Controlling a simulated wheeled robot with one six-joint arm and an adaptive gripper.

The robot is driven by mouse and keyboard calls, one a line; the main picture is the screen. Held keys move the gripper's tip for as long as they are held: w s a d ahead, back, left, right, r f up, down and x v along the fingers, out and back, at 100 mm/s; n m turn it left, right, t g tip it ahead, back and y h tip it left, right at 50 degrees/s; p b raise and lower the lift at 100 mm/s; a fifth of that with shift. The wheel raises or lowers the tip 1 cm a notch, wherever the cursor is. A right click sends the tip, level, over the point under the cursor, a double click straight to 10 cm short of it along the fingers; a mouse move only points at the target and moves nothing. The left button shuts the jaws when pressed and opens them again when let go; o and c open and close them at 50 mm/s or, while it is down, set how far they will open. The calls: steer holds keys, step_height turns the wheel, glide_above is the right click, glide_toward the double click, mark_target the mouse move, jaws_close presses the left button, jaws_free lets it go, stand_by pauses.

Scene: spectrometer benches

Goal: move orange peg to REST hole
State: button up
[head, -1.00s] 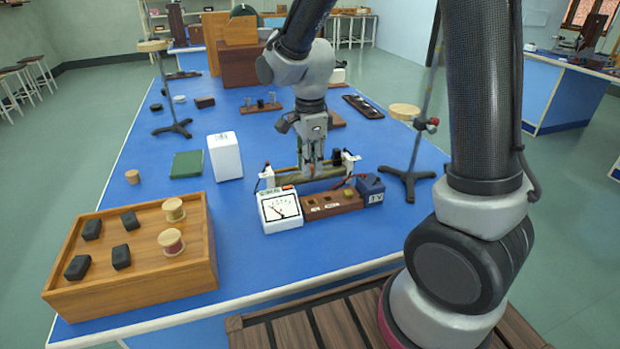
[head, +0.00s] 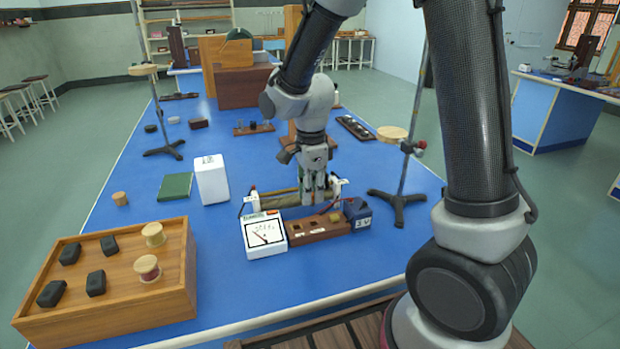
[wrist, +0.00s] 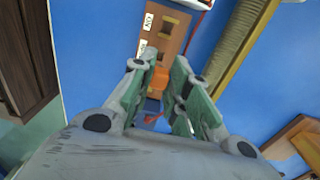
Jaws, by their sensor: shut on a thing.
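The orange peg (wrist: 160,78) shows in the wrist view between the fingertips of my gripper (wrist: 164,72), which is shut on it. The brown wooden block (wrist: 173,13) lies beyond the peg, with dark sockets and small white labels along one side. In the head view my gripper (head: 316,193) points down just behind the block (head: 312,234). The peg cannot be made out there. Whether its lower end is in a socket or above the block is hidden.
A white meter (head: 264,238) stands left of the block and a dark blue battery box (head: 358,214) right of it. A long coil rheostat (head: 280,200) lies close behind. A ring stand (head: 398,195) stands at right. Blue bench is clear at the front right.

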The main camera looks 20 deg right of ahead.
mark_target(312, 205)
steer(key=shift+d+f, duration=0.2)
steer(key=shift+f, duration=3.3)
steer(key=o, duration=0.9)
step_height(312, 205, up, 12)
steer(key=shift+f, duration=0.1)
